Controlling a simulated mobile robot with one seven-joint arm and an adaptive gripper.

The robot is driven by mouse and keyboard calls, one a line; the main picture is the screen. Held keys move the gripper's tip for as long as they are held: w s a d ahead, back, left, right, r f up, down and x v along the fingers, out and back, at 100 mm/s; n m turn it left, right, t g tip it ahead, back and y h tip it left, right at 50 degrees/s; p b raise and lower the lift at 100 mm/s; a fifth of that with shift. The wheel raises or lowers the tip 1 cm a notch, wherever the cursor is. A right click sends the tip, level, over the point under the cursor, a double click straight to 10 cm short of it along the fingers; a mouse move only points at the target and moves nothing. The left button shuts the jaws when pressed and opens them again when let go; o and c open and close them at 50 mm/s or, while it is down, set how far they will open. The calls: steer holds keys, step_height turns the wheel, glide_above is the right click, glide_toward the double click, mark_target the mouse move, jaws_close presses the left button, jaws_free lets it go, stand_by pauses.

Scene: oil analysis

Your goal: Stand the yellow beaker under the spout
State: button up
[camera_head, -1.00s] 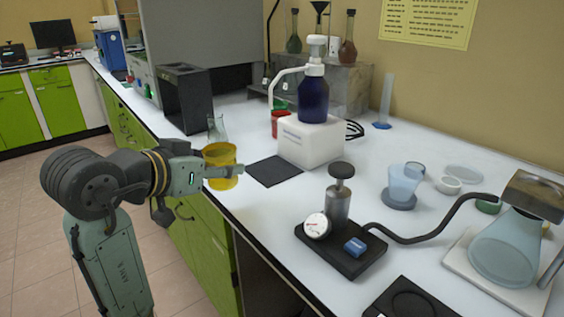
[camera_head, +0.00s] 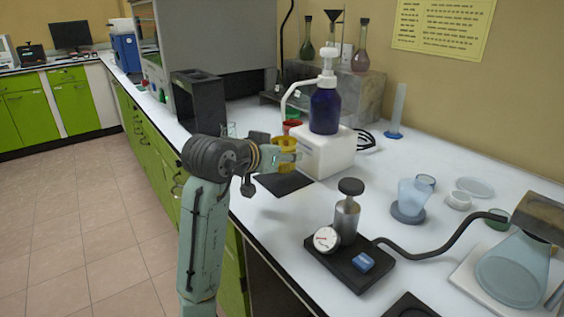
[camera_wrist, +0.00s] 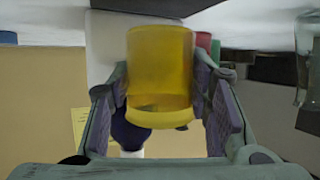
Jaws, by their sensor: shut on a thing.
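My gripper (camera_head: 288,157) is shut on the yellow beaker (camera_wrist: 160,62) and holds it above the bench. The beaker is partly hidden by my arm in the head view; the wrist view shows it between both fingers. The dark blue bottle (camera_head: 326,110) stands on a white block (camera_head: 328,152) just right of the beaker. Its white spout (camera_head: 285,103) reaches left and bends down, with its tip above the beaker in the picture. I cannot tell whether they line up in depth. A black mat (camera_head: 285,184) lies on the bench below the gripper.
A red cup (camera_head: 291,126) stands behind the beaker, and a clear glass vessel (camera_head: 229,129) is to its left. A black holder (camera_head: 200,102) stands farther left. A black device with a gauge (camera_head: 327,239) sits in front. Bench is clear between it and the mat.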

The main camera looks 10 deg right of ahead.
mark_target(282, 165)
steer(key=shift+f, duration=1.35)
steer(key=shift+f, duration=0.1)
steer(key=o, duration=1.1)
steer(key=shift+s+a, duration=0.1)
steer(key=shift+a, duration=0.05)
steer(key=b+v, duration=0.1)
steer(key=v, duration=1)
steer(key=shift+s+a+r, duration=0.2)
steer(key=shift+a+r, duration=0.05)
steer(key=shift+r, duration=0.1)
